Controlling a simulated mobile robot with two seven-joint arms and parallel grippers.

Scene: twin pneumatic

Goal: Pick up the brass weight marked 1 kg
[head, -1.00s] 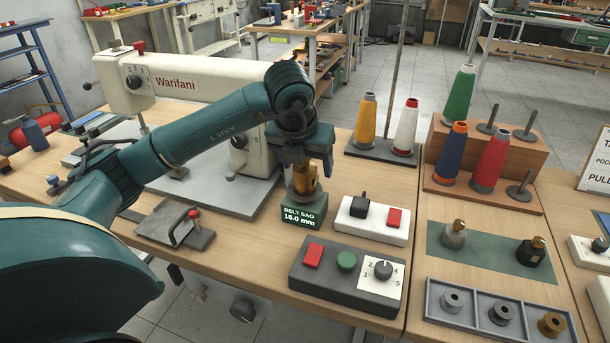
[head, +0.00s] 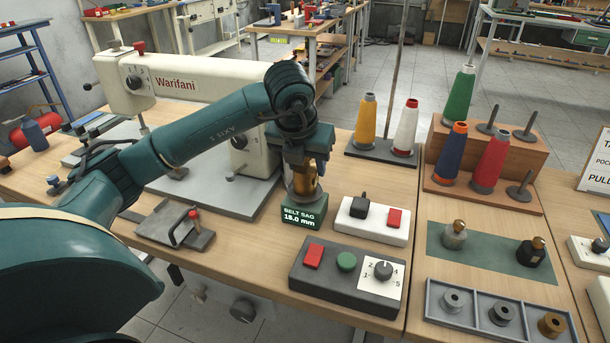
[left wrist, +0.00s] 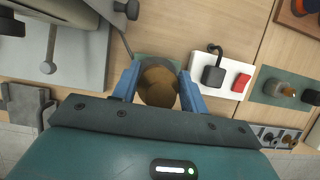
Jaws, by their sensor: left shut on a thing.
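The brass weight (head: 306,186) stands upright at the green "BELT SAG" gauge (head: 304,216), which reads 15.0 mm. No 1 kg marking can be read on it. My left gripper (head: 306,178) points down over the weight and is shut on it. In the left wrist view the weight's round brown top (left wrist: 158,84) sits between the two blue fingers (left wrist: 158,90). The weight's lower part meets the gauge, and I cannot tell if there is a gap. My right gripper is not in view.
A white box with a black plug and red switch (head: 373,220) stands close right of the gauge. A dark control box (head: 348,277) lies in front. The cream sewing machine (head: 200,85) is behind my arm. Thread cones (head: 366,120) stand at the back right.

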